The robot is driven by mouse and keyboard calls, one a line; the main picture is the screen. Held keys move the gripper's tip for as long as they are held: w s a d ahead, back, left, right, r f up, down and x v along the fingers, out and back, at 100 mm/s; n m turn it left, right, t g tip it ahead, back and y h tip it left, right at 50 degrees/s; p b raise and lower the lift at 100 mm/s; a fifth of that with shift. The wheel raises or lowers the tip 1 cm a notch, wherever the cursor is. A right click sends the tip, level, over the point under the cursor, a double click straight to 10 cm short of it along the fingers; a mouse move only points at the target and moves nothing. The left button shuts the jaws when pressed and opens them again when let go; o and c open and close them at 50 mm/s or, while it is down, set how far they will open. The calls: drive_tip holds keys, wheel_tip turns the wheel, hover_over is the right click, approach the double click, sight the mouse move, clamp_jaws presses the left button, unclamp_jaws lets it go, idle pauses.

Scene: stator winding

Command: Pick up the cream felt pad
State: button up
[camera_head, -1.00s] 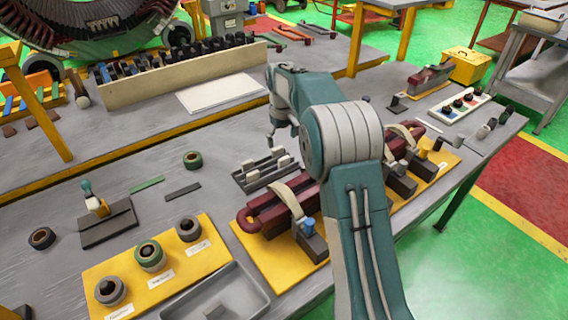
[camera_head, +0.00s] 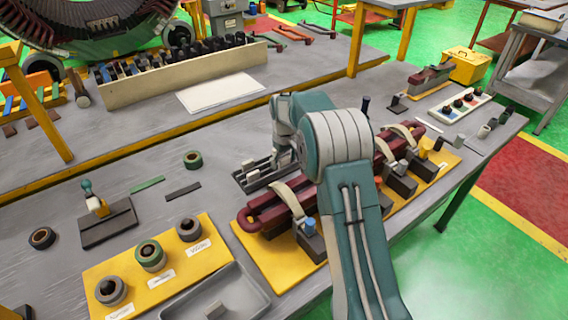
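Small cream blocks stand on a dark slotted rack (camera_head: 245,184) in the middle of the bench. Two of them show at its left part, and one may be the cream felt pad (camera_head: 253,175); I cannot tell which block is the pad. My gripper (camera_head: 279,166) reaches down over the right part of the rack, to the right of these two blocks. My own wrist and forearm cover much of that area. The fingertips are small and partly hidden, so I cannot see whether they are open or shut, or whether they touch anything.
A dark red coil with cream straps (camera_head: 265,215) lies on a yellow board just in front of the rack. A grey tray (camera_head: 255,283) and a yellow board with several rolls (camera_head: 205,262) are at the front left. A green strip (camera_head: 148,185) and bare bench lie left of the rack.

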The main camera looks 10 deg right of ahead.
drive_tip(key=c, duration=0.5)
